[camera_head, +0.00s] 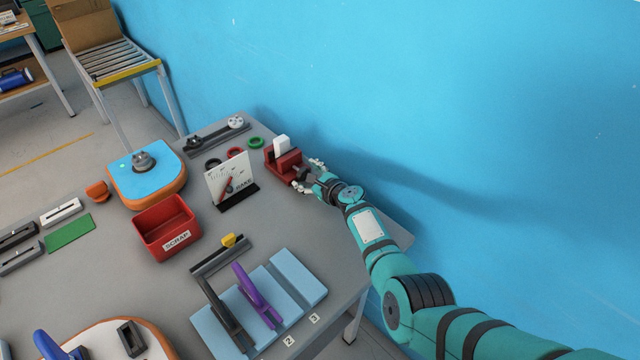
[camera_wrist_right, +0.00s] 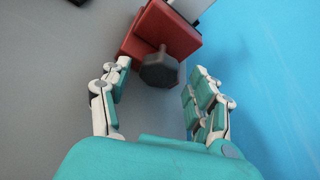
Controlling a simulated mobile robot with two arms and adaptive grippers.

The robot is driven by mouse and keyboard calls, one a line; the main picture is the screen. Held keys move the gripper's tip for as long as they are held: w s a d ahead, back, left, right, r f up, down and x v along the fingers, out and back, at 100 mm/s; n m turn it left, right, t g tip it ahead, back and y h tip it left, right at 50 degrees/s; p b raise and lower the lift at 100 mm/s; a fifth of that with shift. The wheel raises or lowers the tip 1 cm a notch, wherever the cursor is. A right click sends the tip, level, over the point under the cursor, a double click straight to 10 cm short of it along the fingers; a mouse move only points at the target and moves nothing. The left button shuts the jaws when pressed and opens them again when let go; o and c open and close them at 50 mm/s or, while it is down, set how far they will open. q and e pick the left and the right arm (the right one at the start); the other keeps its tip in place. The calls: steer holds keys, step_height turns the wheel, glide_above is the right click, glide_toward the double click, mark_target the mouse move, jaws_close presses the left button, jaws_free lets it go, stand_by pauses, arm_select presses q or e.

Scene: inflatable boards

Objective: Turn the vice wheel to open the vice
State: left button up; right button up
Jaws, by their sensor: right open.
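The red vice (camera_head: 285,166) stands near the back right edge of the table, with a white block (camera_head: 282,145) at its top. It also shows at the top of the right wrist view (camera_wrist_right: 165,32). Its dark wheel (camera_wrist_right: 160,70) faces my right gripper. My right gripper (camera_head: 306,174) is open at the vice's right side. In the right wrist view its fingers (camera_wrist_right: 158,88) stand either side of the wheel, apart from it as far as I can see. The left gripper does not show.
A red scrap bin (camera_head: 167,228), a blue-topped board (camera_head: 146,172) and a light blue rack (camera_head: 287,275) are on the table. The blue wall is close on the right.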

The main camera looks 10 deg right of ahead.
steer(key=v, duration=1.1)
steer(key=shift+s, duration=0.3)
